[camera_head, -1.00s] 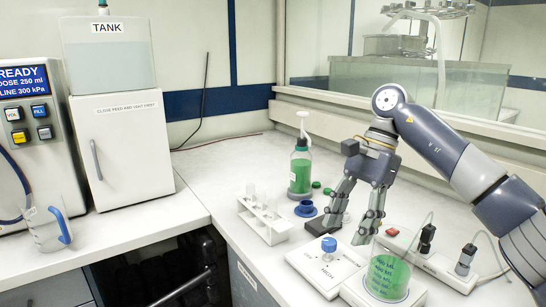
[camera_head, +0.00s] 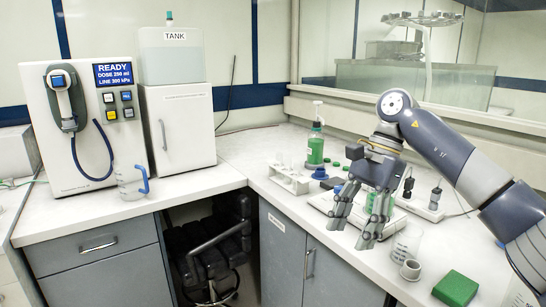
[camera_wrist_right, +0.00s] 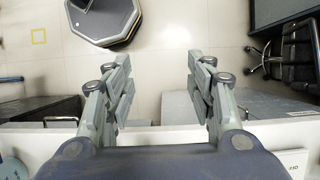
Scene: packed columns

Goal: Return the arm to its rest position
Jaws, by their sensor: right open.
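My right arm comes in from the right in the head view. Its gripper (camera_head: 354,228) points down near the front edge of the right-hand worktop (camera_head: 320,222), with its two fingers apart and nothing between them. In the right wrist view the same gripper (camera_wrist_right: 158,62) is open and empty, above the worktop's edge with floor beyond. My left gripper is not in view.
Behind the gripper are a beaker of green liquid (camera_head: 381,203), partly hidden, and a white tube rack (camera_head: 289,182). A chair (camera_head: 215,255) is under the counter.

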